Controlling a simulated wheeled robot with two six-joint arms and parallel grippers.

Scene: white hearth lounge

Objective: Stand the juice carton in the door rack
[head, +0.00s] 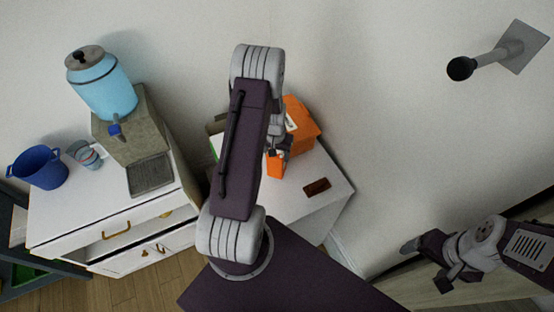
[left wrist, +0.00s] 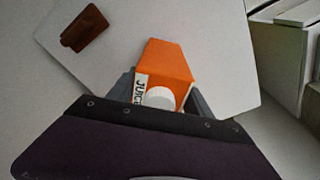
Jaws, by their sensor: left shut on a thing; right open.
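My left gripper (head: 277,153) is shut on the juice carton (head: 275,165) over the white table, partly hidden by my left arm in the head view. The left wrist view shows the orange carton (left wrist: 168,66) between the two dark fingers, with its white cap and a "JUICE" label towards the camera. Whether its base touches the table is hidden. My right gripper (head: 428,262) is open and empty at the lower right, away from the table. I cannot make out the door rack.
An orange box-like thing (head: 304,121) with a white label stands behind my left arm. A dark brown block (head: 317,187) lies on the white table (head: 291,207). At left a cabinet (head: 70,211) bears a blue drink dispenser (head: 107,92), a blue bucket (head: 39,167) and cups.

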